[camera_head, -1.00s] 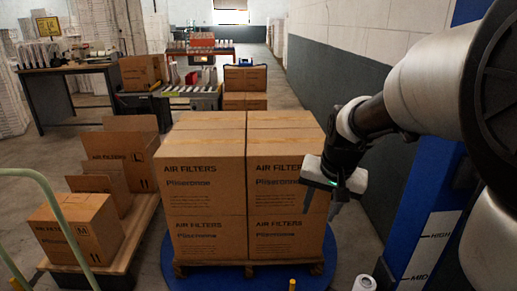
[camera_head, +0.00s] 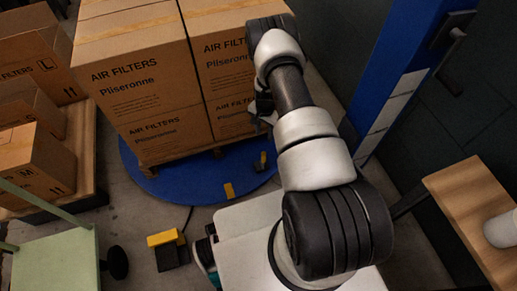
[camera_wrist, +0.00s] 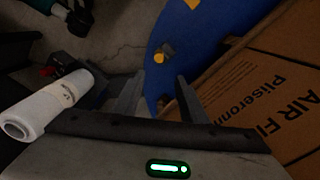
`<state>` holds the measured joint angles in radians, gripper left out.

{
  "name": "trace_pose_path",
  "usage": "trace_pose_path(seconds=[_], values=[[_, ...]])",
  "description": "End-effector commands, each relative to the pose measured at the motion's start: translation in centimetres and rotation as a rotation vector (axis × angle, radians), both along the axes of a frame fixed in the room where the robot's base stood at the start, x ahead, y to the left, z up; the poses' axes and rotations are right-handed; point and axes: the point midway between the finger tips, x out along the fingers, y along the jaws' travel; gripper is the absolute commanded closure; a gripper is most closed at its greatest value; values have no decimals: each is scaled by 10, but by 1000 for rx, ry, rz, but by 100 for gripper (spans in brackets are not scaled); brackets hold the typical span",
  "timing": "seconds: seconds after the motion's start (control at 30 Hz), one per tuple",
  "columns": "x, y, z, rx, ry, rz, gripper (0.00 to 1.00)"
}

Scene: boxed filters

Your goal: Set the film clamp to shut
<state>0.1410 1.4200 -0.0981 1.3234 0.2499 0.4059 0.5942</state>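A small dark upright fitting with a yellow top (camera_head: 263,158), which looks like the film clamp, stands on the blue turntable (camera_head: 185,184) beside the load. It seems to show in the wrist view as a small orange-yellow piece (camera_wrist: 162,53). I cannot tell whether it is open or shut. My gripper (camera_wrist: 158,84) has its two fingers apart with nothing between them. The fingers point toward the turntable and the fitting, which lies beyond the tips, apart from them. In the head view my gripper is mostly hidden behind my arm.
Stacked air filter boxes (camera_head: 140,75) stand on a pallet close to my gripper. A white film roll (camera_wrist: 45,105) lies at the wrist view's left. A blue mast (camera_head: 385,70) rises right of my arm. A yellow pedal (camera_head: 165,239) sits on the floor.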

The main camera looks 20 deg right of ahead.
Motion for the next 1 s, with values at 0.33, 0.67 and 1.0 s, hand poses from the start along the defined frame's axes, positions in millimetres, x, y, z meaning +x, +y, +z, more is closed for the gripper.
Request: trace_pose_path(seconds=[0.33,0.67,1.0], values=[[-4,-1,-51,0,6,-6,61],[-4,-1,-124,0,5,-6,61],[-3,-1,-174,0,4,-6,61]])
